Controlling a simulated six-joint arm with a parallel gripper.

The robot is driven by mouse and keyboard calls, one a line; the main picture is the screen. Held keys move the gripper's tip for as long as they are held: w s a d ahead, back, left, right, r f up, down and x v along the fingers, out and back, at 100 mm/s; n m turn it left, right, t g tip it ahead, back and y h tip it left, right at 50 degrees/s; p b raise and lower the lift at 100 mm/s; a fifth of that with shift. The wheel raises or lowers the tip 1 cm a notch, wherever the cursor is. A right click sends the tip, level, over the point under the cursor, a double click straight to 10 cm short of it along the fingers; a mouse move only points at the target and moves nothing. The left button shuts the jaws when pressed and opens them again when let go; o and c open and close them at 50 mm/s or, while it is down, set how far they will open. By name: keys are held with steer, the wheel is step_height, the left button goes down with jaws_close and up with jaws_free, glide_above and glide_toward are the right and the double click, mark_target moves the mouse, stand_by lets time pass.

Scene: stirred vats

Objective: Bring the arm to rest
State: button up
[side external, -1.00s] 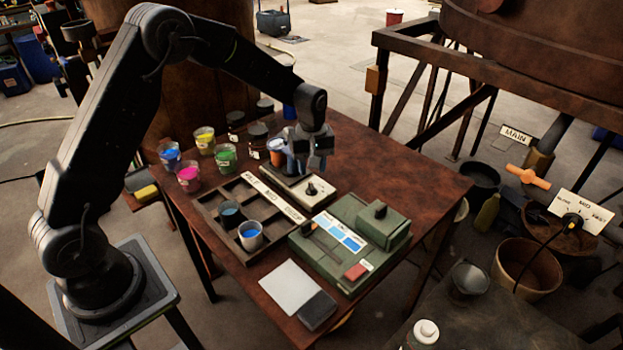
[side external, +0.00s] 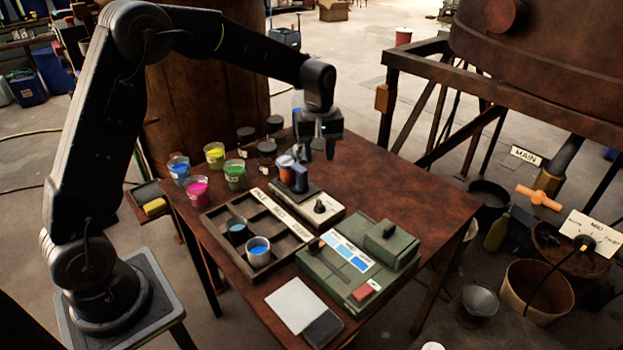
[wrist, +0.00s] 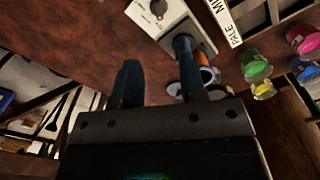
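My gripper (side external: 319,150) hangs over the back part of the brown table (side external: 400,182), pointing down, with bare air under its fingers. In the wrist view its two dark fingers (wrist: 157,85) stand apart with nothing between them. A small stirring stand with a dial (side external: 318,207) is on the table in front of the gripper. An orange-banded cup (side external: 286,170) and a dark blue post (side external: 300,180) are at its back end. In the wrist view the post lies close to the right finger, but the side view shows the gripper above it.
Cups of blue, yellow, pink and green paint (side external: 235,175) and dark jars stand at the back left. A partitioned tray (side external: 225,207) holds two cups. A green box device (side external: 350,280) stands at the front right. The table's right side is clear.

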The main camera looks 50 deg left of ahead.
steer(key=s+d+r+m+t, duration=0.2)
steer(key=s+r+m, duration=0.1)
steer(key=s+r, duration=0.45)
steer(key=s+d+r+m+t, duration=0.1)
steer(key=s+m, duration=0.3)
steer(key=s, duration=0.6)
steer(key=s+d+r+m+t, duration=0.2)
steer(key=s+m, duration=0.2)
steer(key=s, duration=0.6)
steer(key=shift+r+m, duration=0.2)
steer(key=shift+m, duration=0.1)
